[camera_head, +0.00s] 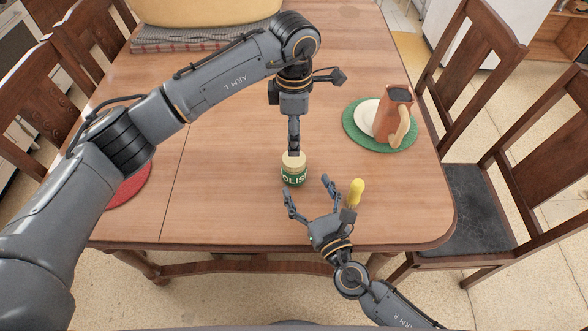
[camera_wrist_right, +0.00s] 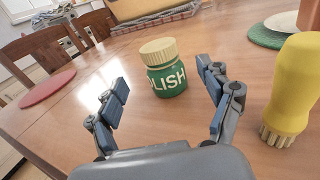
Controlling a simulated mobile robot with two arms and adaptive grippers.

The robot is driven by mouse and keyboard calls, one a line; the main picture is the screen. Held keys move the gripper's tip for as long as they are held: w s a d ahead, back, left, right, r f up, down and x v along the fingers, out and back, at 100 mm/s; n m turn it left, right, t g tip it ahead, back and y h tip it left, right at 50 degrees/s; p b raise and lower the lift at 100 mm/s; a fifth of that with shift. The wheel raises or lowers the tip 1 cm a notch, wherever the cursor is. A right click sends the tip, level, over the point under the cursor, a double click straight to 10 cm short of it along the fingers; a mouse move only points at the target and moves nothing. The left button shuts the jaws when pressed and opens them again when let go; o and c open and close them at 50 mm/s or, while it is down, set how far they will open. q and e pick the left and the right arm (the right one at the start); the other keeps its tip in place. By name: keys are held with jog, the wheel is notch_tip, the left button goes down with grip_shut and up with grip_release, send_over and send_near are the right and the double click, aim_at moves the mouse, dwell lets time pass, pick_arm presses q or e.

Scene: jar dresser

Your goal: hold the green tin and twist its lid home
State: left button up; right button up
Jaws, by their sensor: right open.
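The green tin (camera_head: 294,177) stands upright on the table, with white lettering on its side. It also shows in the right wrist view (camera_wrist_right: 168,80). Its cream ribbed lid (camera_wrist_right: 158,50) sits on top; I cannot tell how tightly. My right gripper (camera_head: 306,184) is open and empty, low on the near side of the tin, its fingers pointing toward it. My left gripper (camera_head: 294,150) points down over the lid in the head view. The right wrist view shows nothing touching the lid, so it appears to be above and apart. Its fingers are edge-on.
A yellow brush (camera_head: 356,192) stands close to the right gripper's right finger. A brown jug (camera_head: 394,112) and a pale disc (camera_head: 367,117) rest on a green mat (camera_head: 352,137). A red mat (camera_head: 129,190) lies at left.

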aim_at(298, 169)
jog(key=x, duration=0.8)
jog(key=shift+w+a, duration=0.2)
jog(key=shift+w, duration=0.15)
